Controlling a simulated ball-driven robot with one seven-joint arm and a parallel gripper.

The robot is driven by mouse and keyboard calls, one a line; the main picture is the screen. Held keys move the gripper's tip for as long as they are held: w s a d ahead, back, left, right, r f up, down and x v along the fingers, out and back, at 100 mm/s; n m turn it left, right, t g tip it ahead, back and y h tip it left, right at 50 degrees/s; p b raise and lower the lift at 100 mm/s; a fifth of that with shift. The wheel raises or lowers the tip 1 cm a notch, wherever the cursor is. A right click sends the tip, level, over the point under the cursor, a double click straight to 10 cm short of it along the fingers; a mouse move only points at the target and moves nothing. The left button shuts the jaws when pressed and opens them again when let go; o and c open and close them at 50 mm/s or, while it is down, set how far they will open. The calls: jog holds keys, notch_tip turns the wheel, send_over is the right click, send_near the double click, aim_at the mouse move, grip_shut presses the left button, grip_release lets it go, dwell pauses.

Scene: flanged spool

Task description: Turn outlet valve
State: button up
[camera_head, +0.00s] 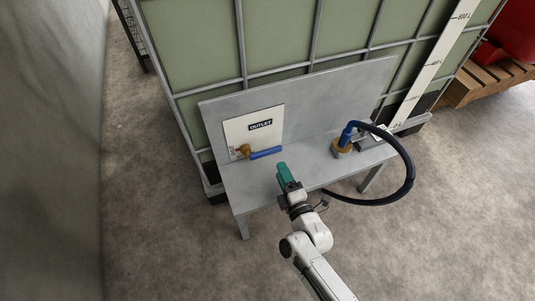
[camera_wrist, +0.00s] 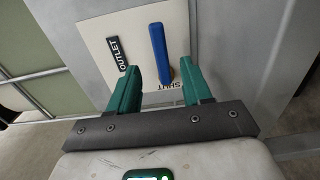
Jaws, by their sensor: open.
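The outlet valve has a brass body (camera_head: 243,150) on a white plate marked OUTLET (camera_head: 262,125), and a blue lever handle (camera_head: 266,153) that points right in the head view. In the wrist view the blue handle (camera_wrist: 159,52) stands ahead of the fingers, over the plate (camera_wrist: 105,22), with the word SHUT by its near end. My gripper (camera_head: 282,170) is to the right of and nearer than the handle in the head view, apart from it. In the wrist view my gripper (camera_wrist: 160,82) has its two green fingers spread, with nothing held. The brass body is not clearly visible there.
A grey bench (camera_head: 262,184) with a back panel (camera_head: 322,97) carries the plate. A dark blue hose (camera_head: 410,172) curves out from a brass fitting (camera_head: 341,149) on the right. A large caged tank (camera_head: 280,30) stands behind. Open floor lies in front.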

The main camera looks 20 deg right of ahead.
aim_at(272, 153)
jog(key=w+b, duration=0.3)
jog(key=w, duration=0.5)
jog(key=shift+w+a+f, duration=0.1)
jog(key=shift+w, duration=0.15)
jog(key=shift+w+b, duration=0.3)
jog(key=shift+w, duration=0.25)
jog(key=shift+c, duration=0.4)
grip_shut()
